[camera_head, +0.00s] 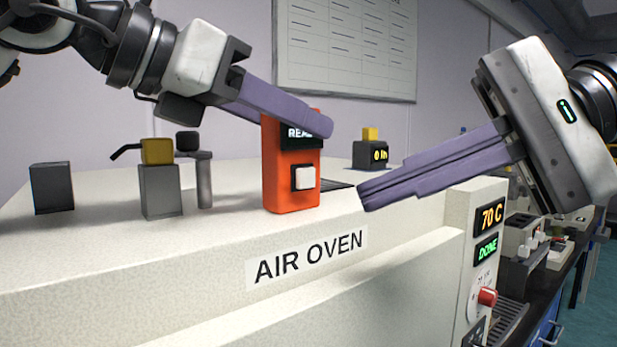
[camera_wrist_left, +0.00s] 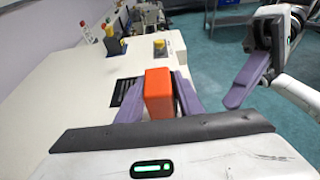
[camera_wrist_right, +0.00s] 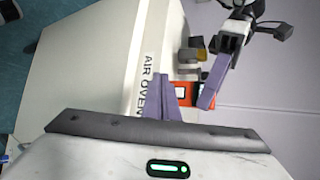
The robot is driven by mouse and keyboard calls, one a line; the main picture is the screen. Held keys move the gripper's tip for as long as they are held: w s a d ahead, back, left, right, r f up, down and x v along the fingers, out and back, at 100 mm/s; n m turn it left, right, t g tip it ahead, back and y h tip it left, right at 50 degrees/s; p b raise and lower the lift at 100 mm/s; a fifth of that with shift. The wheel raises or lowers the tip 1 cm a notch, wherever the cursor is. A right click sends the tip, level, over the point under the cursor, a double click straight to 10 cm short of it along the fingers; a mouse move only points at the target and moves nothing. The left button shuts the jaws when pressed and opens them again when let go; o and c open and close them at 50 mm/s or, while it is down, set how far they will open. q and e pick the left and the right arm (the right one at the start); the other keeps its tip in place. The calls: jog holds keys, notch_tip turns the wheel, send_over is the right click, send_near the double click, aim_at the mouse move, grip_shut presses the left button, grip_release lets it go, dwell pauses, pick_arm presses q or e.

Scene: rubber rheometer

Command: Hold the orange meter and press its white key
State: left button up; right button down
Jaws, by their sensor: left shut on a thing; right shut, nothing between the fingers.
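The orange meter (camera_head: 291,180) stands upright on top of the air oven. Its dark display reads "REA..." and is partly hidden by my left fingers. Its white key (camera_head: 303,177) faces the front, below the display. My left gripper (camera_head: 318,122) is shut on the upper part of the meter; the left wrist view shows the meter's orange top (camera_wrist_left: 159,95) between its fingers. My right gripper (camera_head: 365,193) is shut and empty, to the right of the meter, with its tips apart from the key. The right wrist view shows the meter (camera_wrist_right: 183,93) beyond the right fingertips.
The air oven (camera_head: 130,265) has a front panel (camera_head: 487,245) reading 70 C and DONE. On its top stand a dark block (camera_head: 52,188), a grey post with a yellow block (camera_head: 160,180), a grey cylinder (camera_head: 204,180) and a black-and-yellow device (camera_head: 369,150). The front left top is clear.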

jog(key=shift+w+a, duration=0.9)
jog(key=shift+w, duration=0.3)
jog(key=shift+w+a, duration=0.85)
jog(key=shift+w, duration=0.35)
jog(key=shift+a, duration=0.1)
jog(key=shift+w+a, duration=0.15)
jog(key=shift+w, duration=0.15)
jog(key=shift+w+a, duration=0.3)
jog(key=shift+w, duration=0.1)
dwell(1.1)
jog(key=shift+s+d, duration=0.55)
jog(key=shift+s, duration=0.2)
jog(key=shift+d, duration=0.1)
jog(key=s+d, duration=0.1)
jog(key=s, duration=0.1)
jog(key=s+d, duration=0.1)
jog(key=s, duration=0.1)
jog(key=shift+d, duration=0.4)
